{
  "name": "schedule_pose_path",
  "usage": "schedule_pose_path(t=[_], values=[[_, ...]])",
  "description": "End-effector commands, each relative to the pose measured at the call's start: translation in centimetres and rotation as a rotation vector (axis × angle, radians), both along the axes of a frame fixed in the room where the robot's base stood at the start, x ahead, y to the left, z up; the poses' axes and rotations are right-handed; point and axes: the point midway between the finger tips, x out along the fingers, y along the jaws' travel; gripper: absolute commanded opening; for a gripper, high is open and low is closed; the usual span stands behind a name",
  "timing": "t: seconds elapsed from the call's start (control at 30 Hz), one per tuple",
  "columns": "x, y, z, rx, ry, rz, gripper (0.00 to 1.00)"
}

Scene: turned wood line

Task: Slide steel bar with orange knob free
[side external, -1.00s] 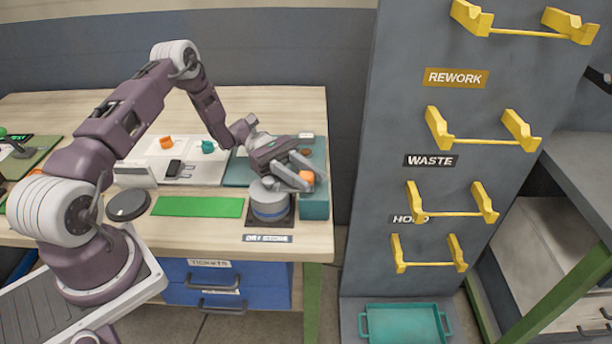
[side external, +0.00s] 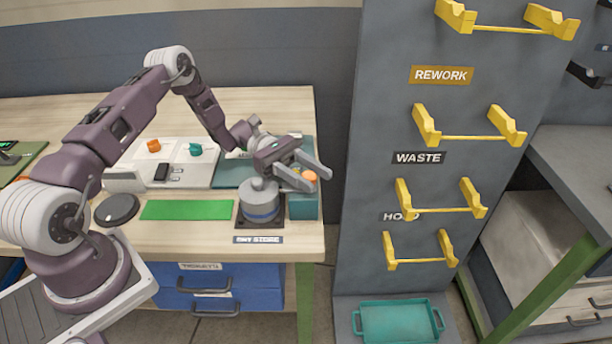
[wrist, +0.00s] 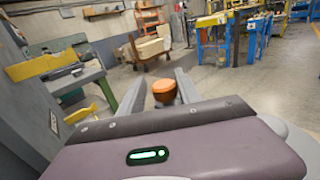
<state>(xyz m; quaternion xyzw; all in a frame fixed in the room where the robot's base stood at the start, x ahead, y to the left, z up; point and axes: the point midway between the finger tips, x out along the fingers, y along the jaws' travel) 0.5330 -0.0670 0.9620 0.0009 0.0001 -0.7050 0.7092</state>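The orange knob (side external: 309,176) is at my gripper (side external: 314,174), above the teal block (side external: 303,207) at the bench's right end. In the wrist view the rounded orange knob (wrist: 164,91) lies between my two grey fingers. The fingers are spread apart, with a gap visible on the knob's left side. I cannot tell whether the right finger touches it. The steel bar cannot be made out in either view. The panel's yellow bracket pairs (side external: 420,127) each show a yellow rod across them, under signs including REWORK and WASTE.
A grey cylinder (side external: 262,203) with a blue band stands on a dark plate beside the teal block. A green mat (side external: 187,210) and dark disc (side external: 117,210) lie left of it. The tall grey panel (side external: 380,110) stands to the right. A teal tray (side external: 398,323) sits at its foot.

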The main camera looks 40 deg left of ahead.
Motion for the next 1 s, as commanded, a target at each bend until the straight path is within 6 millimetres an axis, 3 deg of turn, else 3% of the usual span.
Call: schedule_pose_path(t=[0.27, 0.6, 0.7, 1.0], values=[[-0.1, 0.1, 0.0, -0.001, 0.000, -0.004, 0.40], [0.0, 6.1, 0.0, 0.000, -0.002, -0.001, 0.40], [-0.1, 6.9, 0.0, 0.000, 0.000, -0.003, 0.40], [-0.2, 6.9, 0.3, 0.008, -0.005, -0.011, 0.40]])
